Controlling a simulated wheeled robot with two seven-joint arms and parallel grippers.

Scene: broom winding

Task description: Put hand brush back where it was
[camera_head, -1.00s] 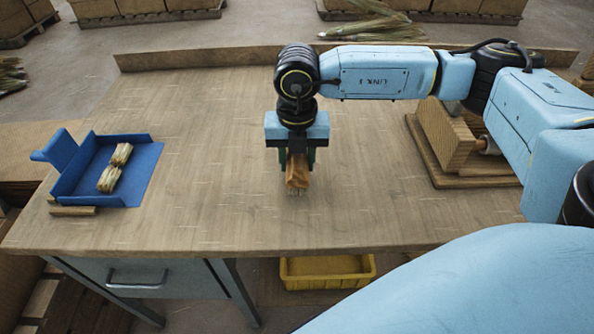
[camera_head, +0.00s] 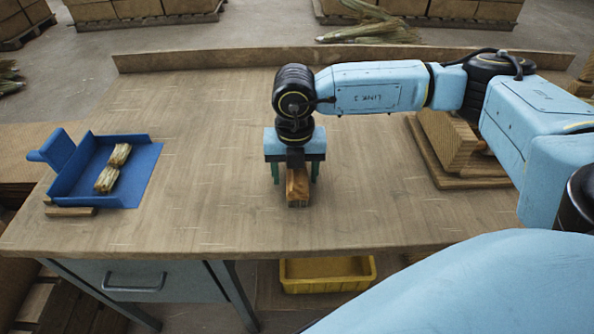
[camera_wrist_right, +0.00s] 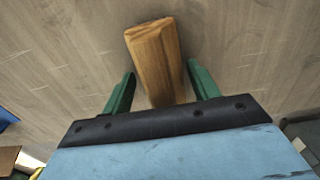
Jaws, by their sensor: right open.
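The hand brush (camera_head: 297,187) is at the middle of the workbench, below my right gripper. Its wooden part shows as a brown block; its bristles are mostly hidden. My right gripper (camera_head: 295,174) is open, with one green finger on each side of the brush. In the right wrist view, the brush (camera_wrist_right: 155,58) lies between the fingers of the gripper (camera_wrist_right: 162,85), slightly slanted, with a gap visible on each side. My left gripper is not in view.
A wooden block on a base board (camera_head: 470,182) stands at the right. A yellow bin (camera_head: 328,285) is under the front edge. The bench (camera_head: 215,130) around the brush is clear.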

